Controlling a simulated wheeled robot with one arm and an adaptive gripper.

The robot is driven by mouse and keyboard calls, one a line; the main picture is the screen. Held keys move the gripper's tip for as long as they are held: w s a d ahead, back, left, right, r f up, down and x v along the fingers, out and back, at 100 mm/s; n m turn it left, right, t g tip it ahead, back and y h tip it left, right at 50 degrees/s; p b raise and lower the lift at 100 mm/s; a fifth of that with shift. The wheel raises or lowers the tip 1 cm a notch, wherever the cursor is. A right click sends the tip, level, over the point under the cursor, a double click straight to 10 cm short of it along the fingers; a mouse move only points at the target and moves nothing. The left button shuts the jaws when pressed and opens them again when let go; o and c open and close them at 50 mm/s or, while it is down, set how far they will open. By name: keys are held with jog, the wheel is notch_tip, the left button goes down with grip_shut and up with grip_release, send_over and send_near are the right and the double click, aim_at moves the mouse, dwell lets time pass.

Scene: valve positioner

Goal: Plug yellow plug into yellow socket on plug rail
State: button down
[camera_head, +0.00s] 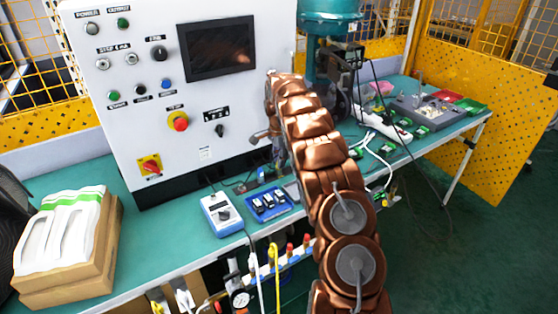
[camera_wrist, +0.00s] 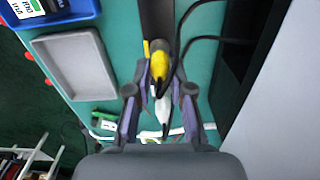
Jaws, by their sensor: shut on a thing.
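In the wrist view, my gripper (camera_wrist: 158,88) has its two fingers closed around a plug with a yellow body (camera_wrist: 159,62) and a white lower part. Black cable runs close by the yellow plug toward the upper right. A dark strip (camera_wrist: 156,18) lies beyond the plug, with a small yellow piece (camera_wrist: 146,47) beside it. I cannot tell whether this strip is the plug rail, and I cannot make out the yellow socket. In the head view, my copper-coloured arm hides most of the gripper and the plug.
A grey tray (camera_wrist: 75,65) and a blue bin (camera_wrist: 45,10) lie on the green table left of the gripper. A white control panel (camera_head: 180,80) stands behind it. A blue meter (camera_head: 222,214) and a cardboard box (camera_head: 75,270) are on the table's left part.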

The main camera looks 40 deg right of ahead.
jog(key=shift+f, duration=0.1)
jog(key=c, duration=0.6)
grip_release()
jog(key=shift+c, duration=0.2)
jog(key=shift+r+p, duration=1)
jog(key=shift+r, duration=2.55)
